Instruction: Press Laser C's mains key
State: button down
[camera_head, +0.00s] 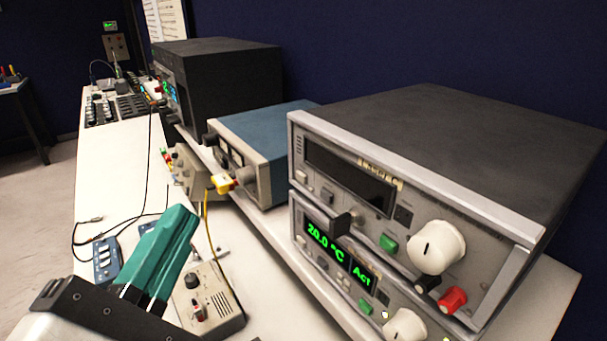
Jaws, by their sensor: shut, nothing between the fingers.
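A stack of two grey instruments stands at the right. The upper unit (345,148) has a dark display and a tape label (380,175) too small to read surely; it may be Laser C. Its front carries a green key (388,243), a black knob (341,223), a large white knob (436,247), and a black and a red part (452,300) at lower right. No marking shows which is the mains key. My gripper (186,215), with teal fingers, is shut and empty. It is left of the stack, apart from its front.
The lower unit (335,255) is lit, reading "20.0 °C" and "Act". A blue instrument (265,130) and a black one (220,80) stand further back. A small beige box (208,295) and cables lie near my gripper.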

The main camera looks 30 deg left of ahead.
aim_at(301, 178)
jog(key=w+d, duration=0.3)
jog(key=w, duration=0.5)
jog(key=shift+d, duration=0.15)
jog(key=shift+w, duration=0.15)
dwell(1.9)
jog(key=shift+w+d, duration=0.15)
jog(key=shift+w, duration=0.1)
jog(key=shift+w+d+p, duration=0.15)
jog(key=shift+w+p, duration=0.15)
dwell(0.9)
jog(key=shift+s, duration=0.1)
jog(key=shift+s+a, duration=0.3)
jog(key=shift+s, duration=0.3)
